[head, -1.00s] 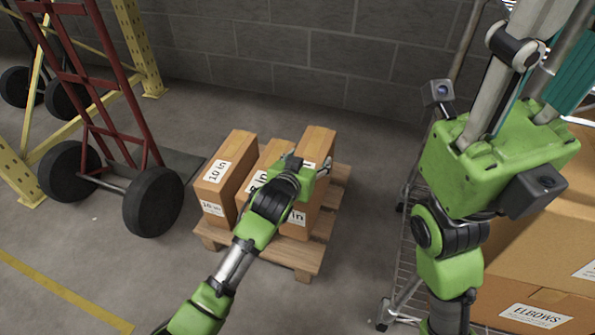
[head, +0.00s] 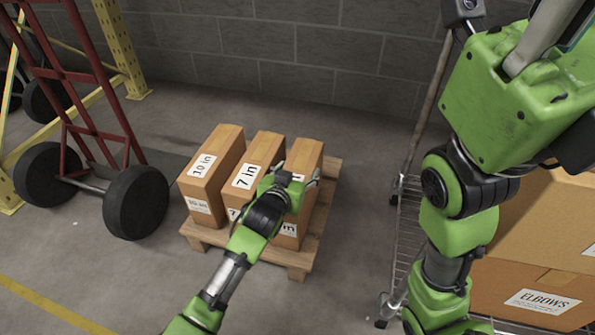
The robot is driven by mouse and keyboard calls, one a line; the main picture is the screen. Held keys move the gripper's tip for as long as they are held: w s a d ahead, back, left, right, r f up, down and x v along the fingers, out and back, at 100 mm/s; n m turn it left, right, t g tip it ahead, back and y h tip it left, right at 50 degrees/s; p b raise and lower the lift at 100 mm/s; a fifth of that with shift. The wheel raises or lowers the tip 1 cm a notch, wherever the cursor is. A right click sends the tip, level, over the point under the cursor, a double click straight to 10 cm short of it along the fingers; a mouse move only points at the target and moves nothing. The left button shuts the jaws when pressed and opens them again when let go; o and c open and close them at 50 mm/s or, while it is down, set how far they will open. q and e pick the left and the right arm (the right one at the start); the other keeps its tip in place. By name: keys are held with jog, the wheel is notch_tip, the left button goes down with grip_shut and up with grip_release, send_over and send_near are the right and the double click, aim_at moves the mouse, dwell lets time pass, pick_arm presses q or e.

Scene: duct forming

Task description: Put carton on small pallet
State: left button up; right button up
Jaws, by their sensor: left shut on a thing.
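The small wooden pallet (head: 318,215) lies on the floor in the middle of the head view. A tan carton marked "10 in" (head: 212,170) stands upright at its left, and a carton marked "7 in" (head: 252,160) stands in the middle. My left gripper (head: 294,178) is shut on the right-hand carton (head: 303,156), with its fingers on either side near the top. This carton is upright over the right part of the pallet, close beside the middle one. My wrist hides much of its front, and I cannot tell whether its base touches the boards. My right gripper is out of view.
A red hand truck (head: 95,110) with black wheels stands left of the pallet, by a yellow rack frame (head: 120,45). A wire cart (head: 405,210) and a large carton marked "ELBOWS" (head: 530,270) are at right. A block wall (head: 310,50) is behind.

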pick_arm(q)
jog(key=shift+r, duration=0.25)
jog(key=o, duration=2.1)
jog(key=shift+f, duration=0.3)
jog(key=shift+c, duration=0.2)
